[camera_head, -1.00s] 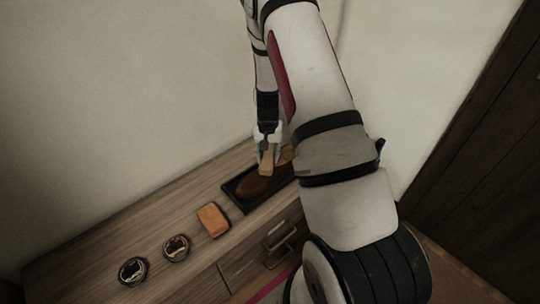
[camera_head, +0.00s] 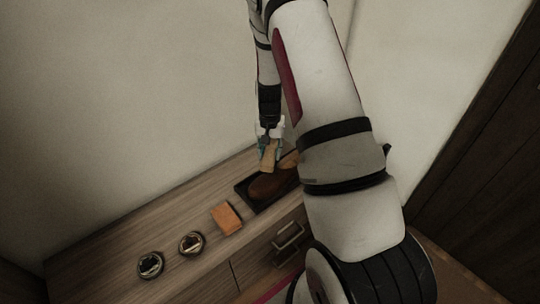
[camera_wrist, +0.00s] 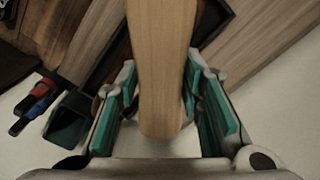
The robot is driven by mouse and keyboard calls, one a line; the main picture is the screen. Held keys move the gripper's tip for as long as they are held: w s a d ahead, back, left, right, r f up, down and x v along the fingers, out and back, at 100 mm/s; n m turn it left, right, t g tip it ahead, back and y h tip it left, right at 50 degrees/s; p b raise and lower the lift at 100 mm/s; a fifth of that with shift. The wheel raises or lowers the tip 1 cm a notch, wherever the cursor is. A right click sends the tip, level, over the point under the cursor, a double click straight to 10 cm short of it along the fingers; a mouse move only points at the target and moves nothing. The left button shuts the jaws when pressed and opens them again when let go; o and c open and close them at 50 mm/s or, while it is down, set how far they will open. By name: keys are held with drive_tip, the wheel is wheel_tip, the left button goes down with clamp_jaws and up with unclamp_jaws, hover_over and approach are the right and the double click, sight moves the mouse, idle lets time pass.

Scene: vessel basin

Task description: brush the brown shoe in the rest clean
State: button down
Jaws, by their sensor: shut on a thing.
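My gripper (camera_head: 269,146) is shut on a light wooden brush (camera_head: 268,161). In the wrist view the brush's wooden back (camera_wrist: 162,60) runs lengthwise between the two fingers. The brown shoe (camera_head: 266,189) lies in the dark rest (camera_head: 244,201) on the wooden cabinet top. The brush is over the shoe, and I cannot tell whether its bristles touch it. My arm hides the right end of the rest in the head view. In the wrist view the brush covers most of the shoe.
An orange block (camera_head: 227,217) lies left of the rest on the cabinet top (camera_head: 120,239). Two round tins (camera_head: 191,244) (camera_head: 150,265) stand farther left. A drawer handle (camera_head: 287,236) juts from the cabinet front. A wall rises behind the cabinet.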

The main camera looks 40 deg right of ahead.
drive_tip(key=shift+r+p, duration=0.7)
drive_tip(key=shift+r, duration=0.65)
